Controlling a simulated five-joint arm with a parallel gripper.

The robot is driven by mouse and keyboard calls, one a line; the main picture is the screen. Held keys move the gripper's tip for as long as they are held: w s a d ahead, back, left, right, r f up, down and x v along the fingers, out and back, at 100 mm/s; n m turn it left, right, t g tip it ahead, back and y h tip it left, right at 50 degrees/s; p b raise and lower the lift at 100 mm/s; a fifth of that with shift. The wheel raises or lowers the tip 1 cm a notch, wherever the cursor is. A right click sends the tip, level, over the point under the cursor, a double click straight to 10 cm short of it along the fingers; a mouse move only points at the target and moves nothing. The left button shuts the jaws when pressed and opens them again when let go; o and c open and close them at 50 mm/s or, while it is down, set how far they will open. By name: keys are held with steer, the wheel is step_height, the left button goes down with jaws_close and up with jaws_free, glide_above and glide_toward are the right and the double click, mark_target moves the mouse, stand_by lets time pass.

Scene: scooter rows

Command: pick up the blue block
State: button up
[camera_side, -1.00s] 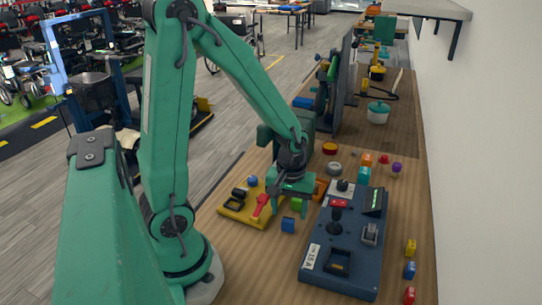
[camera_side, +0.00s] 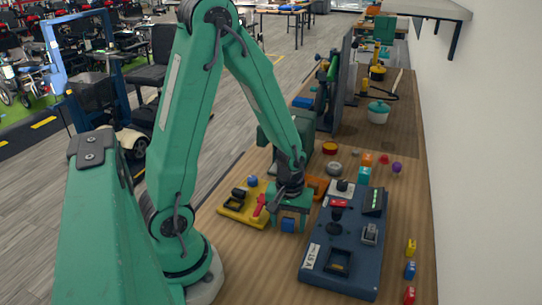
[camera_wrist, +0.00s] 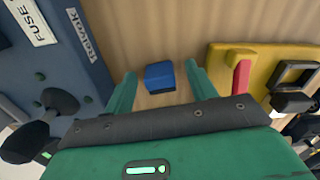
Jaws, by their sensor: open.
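The blue block (camera_side: 288,226) stands on the wooden bench between the yellow panel and the dark blue console. My gripper (camera_side: 289,213) is just above it, pointing down, with its green fingers open and empty. In the wrist view the blue block (camera_wrist: 160,77) lies between the two fingertips, with bare wood showing on both sides. The fingers look clear of it, but how far down they reach beside it is hard to tell.
The yellow panel (camera_side: 238,212) with a red lever (camera_wrist: 241,80) is close on one side. The dark blue console (camera_side: 318,265) with knobs is close on the other.

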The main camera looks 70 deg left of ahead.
mark_target(289, 223)
steer(key=shift+c, duration=0.3)
steer(key=c, duration=1)
steer(key=shift+r, duration=0.15)
steer(key=shift+r, duration=0.95)
steer(key=shift+s+d+r, duration=0.1)
steer(key=shift+d+r, duration=0.1)
steer(key=shift+r, duration=0.4)
steer(key=shift+d+r, duration=0.2)
steer(key=shift+r, duration=0.35)
steer(key=s+d+r, duration=0.4)
steer(key=d+r, duration=0.2)
steer(key=d, duration=0.4)
steer(key=shift+r, duration=0.25)
steer(key=shift+s, duration=0.1)
